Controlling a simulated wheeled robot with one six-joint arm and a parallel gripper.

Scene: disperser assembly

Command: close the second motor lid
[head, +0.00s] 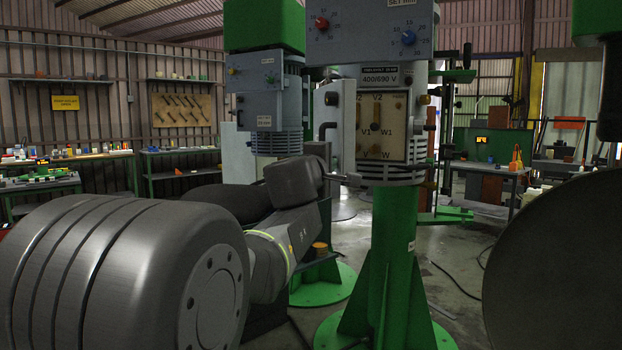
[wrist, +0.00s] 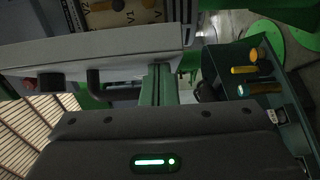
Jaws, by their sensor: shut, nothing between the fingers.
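The nearer motor (head: 392,168) stands on a green post in the head view. Its terminal box is open, showing a tan terminal board (head: 382,127) marked V2, V1 and W1. The grey lid (head: 344,112) is swung out to the left and carries a dark handle. In the wrist view the lid (wrist: 105,55) lies across the upper left, with the dark handle (wrist: 95,88) below it. My gripper (head: 352,179) is shut and empty, just below the lid. Its fingers (wrist: 158,72) reach toward the lid edge in the wrist view; I cannot tell if they touch.
Another motor (head: 265,100) with a closed box stands behind to the left. In the wrist view a dark green tray (wrist: 240,65) holding yellow-handled and other tools is on the right. Workbenches (head: 175,152) line the back wall. Open floor (head: 465,265) lies right of the post.

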